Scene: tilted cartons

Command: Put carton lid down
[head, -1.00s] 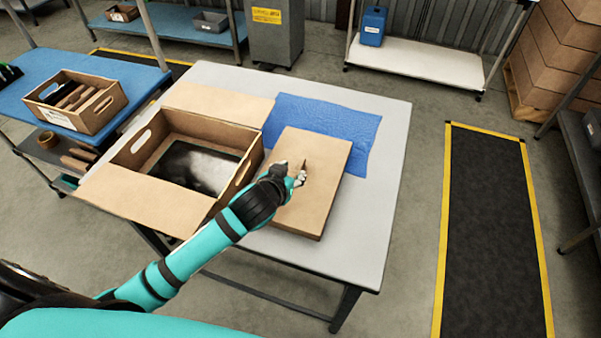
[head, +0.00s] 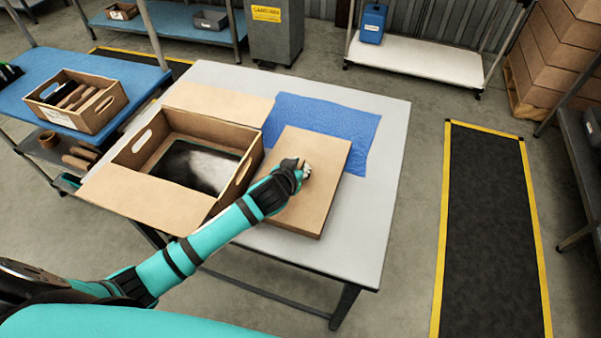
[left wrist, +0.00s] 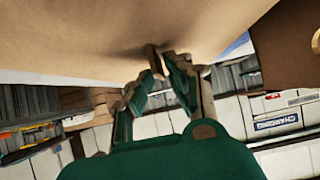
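The carton lid (head: 326,160) is a flat brown cardboard piece lying on the grey table, right of the open carton (head: 205,128). A small upright brown tab (left wrist: 153,60) stands out from the lid's face in the left wrist view. My left gripper (head: 304,171) is at the middle of the lid. In the left wrist view its fingertips (left wrist: 161,67) come together at the tab and appear closed on it. The open carton has flaps folded out front and back and a dark, shiny item inside. My right gripper is out of view.
The grey table (head: 365,225) has a blue sheet (head: 330,120) behind the lid, partly under it. Bare tabletop lies to the right. A blue bench (head: 40,85) with a filled box (head: 78,100) stands at the left. A black mat (head: 490,220) lies on the floor at right.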

